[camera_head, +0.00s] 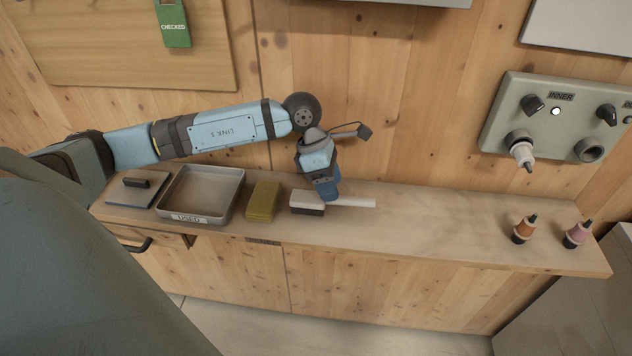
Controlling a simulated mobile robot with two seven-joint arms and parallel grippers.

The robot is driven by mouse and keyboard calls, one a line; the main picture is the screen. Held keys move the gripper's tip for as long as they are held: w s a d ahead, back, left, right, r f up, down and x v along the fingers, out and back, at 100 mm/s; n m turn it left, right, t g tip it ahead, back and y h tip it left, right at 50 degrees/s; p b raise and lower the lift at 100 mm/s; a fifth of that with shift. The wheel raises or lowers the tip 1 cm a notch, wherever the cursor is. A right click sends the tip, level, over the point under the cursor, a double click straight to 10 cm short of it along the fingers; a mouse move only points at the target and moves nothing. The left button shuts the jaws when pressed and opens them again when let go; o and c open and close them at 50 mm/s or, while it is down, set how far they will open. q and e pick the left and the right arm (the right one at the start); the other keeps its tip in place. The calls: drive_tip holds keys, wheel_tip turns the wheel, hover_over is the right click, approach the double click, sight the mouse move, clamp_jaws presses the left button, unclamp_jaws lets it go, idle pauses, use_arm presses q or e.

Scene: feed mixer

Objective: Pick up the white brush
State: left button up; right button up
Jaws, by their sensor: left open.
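The white brush (305,200) lies on the wooden shelf, with a white block head over dark bristles at its left end. Its pale handle (358,203) reaches to the right. My left gripper (328,197) is at the brush, over the place where head and handle join, pointing down. The gripper is open; its fingertips are small and partly hidden, so I cannot tell whether they touch the brush. My right gripper is not in view.
Left of the brush on the shelf are a yellow-green sponge-like block (262,201), a grey tray labelled USED (239,200) and a flat board (122,196). Two capped plugs, orange (523,230) and pink (577,235), stand at right. A control panel (546,128) juts from the wall. The middle-right shelf is clear.

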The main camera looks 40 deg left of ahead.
use_arm(q)
drive_tip(key=x, duration=0.4)
drive_tip(key=shift+w+a, duration=0.1)
drive_tip(key=shift+a, duration=0.05)
clamp_jaws()
wheel_tip(320, 180, up, 10)
drive_tip(key=shift+r, duration=0.1)
idle(0.3)
drive_tip(key=c, duration=0.8)
unclamp_jaws()
drive_tip(key=shift+c, duration=0.6)
